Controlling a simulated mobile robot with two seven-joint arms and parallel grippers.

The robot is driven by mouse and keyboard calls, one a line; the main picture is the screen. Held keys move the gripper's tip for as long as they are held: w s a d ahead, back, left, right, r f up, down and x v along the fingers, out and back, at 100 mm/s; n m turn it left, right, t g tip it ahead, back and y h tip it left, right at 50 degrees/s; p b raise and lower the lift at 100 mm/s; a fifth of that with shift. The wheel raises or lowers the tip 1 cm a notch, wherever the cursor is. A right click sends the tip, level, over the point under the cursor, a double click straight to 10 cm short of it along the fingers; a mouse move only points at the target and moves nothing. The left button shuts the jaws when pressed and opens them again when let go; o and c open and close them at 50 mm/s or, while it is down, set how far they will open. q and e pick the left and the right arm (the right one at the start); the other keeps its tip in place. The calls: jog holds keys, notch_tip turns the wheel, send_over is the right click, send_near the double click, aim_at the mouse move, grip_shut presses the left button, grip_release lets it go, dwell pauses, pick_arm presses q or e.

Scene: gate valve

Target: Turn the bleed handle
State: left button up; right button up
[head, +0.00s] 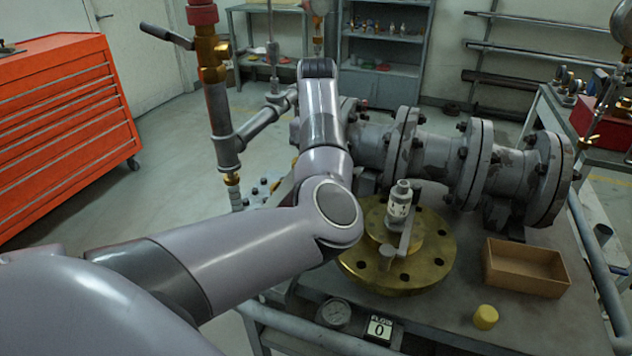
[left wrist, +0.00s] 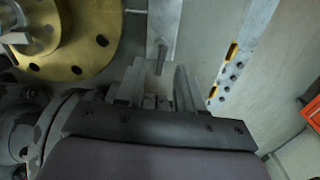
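A lever with a dark grip (head: 166,36) sticks out to the left from the red and brass fitting on the upright pipe in the head view. It may be the bleed handle; no label shows. My left arm reaches across the middle of the head view and hides its own fingers. In the left wrist view my left gripper (left wrist: 160,88) has its two fingers apart, with no object clearly held. A grey bar with a short dark peg (left wrist: 162,58) shows just past the fingertips; I cannot tell how far below it is. My right gripper is not in view.
A brass flange (head: 432,264) lies on the bench beside flanged grey pipework (head: 430,160). An open cardboard box (head: 525,281), a yellow cap (head: 485,317) and a gauge (head: 333,313) are near the front. An orange tool chest (head: 66,130) stands left, with clear floor beside it.

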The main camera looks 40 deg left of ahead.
pick_arm(q)
jog(key=shift+w+a, duration=0.15)
jog(key=shift+w, duration=0.05)
jog(key=shift+f, duration=0.15)
notch_tip(320, 180, down, 7)
jog(key=shift+r+p, duration=0.15)
jog(key=shift+p, duration=0.3)
jog(key=shift+c, duration=0.3)
grip_shut()
